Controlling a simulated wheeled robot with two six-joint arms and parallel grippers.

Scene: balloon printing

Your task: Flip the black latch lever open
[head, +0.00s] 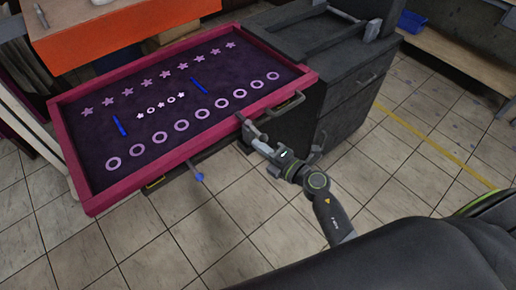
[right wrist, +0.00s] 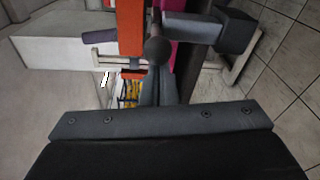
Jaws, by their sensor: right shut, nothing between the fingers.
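My right gripper (head: 241,119) reaches up to the front edge of the pink-framed screen (head: 190,153), near its right end. Its fingers are shut and empty, and they also show in the right wrist view (right wrist: 159,86). In that view a dark round knob (right wrist: 157,50) lies just beyond the fingertips; I cannot tell whether they touch. It may be the end of the black latch lever, but its other parts cannot be told apart. A dark handle (head: 286,106) sits on the frame edge right of the gripper. My left gripper is not in view.
The frame's dark screen carries stars and rings. An orange board (head: 120,35) stands behind it. A dark cabinet (head: 345,100) is at the right. A rod with a blue knob (head: 199,177) juts out below the frame. The tiled floor in front is clear.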

